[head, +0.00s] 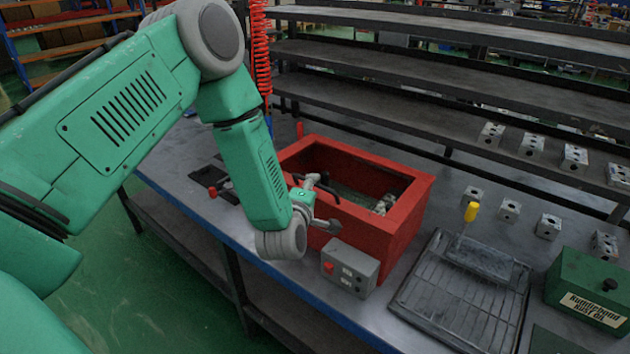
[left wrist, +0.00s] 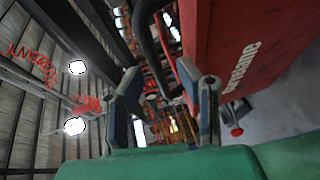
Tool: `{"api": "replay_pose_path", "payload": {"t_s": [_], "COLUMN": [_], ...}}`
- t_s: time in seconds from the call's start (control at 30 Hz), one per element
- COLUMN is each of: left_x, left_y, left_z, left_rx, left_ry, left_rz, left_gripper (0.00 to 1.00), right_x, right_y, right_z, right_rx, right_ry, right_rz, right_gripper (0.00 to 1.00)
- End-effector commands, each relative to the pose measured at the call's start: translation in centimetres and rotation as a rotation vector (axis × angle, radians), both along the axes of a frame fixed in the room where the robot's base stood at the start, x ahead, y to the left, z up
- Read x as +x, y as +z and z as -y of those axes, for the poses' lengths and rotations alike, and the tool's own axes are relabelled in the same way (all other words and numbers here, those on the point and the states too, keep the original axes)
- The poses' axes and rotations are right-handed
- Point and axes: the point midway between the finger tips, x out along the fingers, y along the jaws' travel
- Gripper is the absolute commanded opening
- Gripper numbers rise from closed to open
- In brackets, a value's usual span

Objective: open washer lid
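The red washer (head: 395,225) stands on the workbench. Its top shows as an open rim around a dark interior with a metal part (head: 384,203) inside, and I cannot make out a separate lid. My left gripper (head: 322,204) is at the washer's front left, close to its rim. In the left wrist view its two fingers (left wrist: 168,92) are apart. A dark curved bar (left wrist: 146,35) shows ahead of them, and I cannot tell whether they touch it. The washer's red side with white lettering (left wrist: 243,70) is close on the right. My right gripper is out of view.
A grey control box (head: 349,268) with a red button sits before the washer. To the right are a drain tray (head: 463,290) with a yellow-handled tool (head: 471,212) and a green box (head: 590,285). Several metal valve blocks (head: 510,209) stand on the bench and shelf behind.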

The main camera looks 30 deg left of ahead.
Motion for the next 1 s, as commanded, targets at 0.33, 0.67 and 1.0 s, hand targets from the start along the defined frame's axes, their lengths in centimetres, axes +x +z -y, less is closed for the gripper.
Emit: {"api": "replay_pose_path", "payload": {"t_s": [0.33,0.67,1.0], "left_x": [2.2,2.2,2.9], "left_y": [-0.5,-0.5,-0.1], "left_z": [-0.8,-0.8,-0.7], "left_rx": [0.0,0.0,-0.002], "left_ry": [0.0,0.0,0.0], "left_rz": [-0.002,-0.002,-0.002], "left_gripper": [0.31,0.0,0.0], "right_x": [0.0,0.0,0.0], "right_y": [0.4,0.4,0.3], "right_z": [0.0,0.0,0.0], "right_rx": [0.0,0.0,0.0], "right_ry": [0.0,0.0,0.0], "right_rz": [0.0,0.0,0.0], "right_gripper": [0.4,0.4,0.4]}}
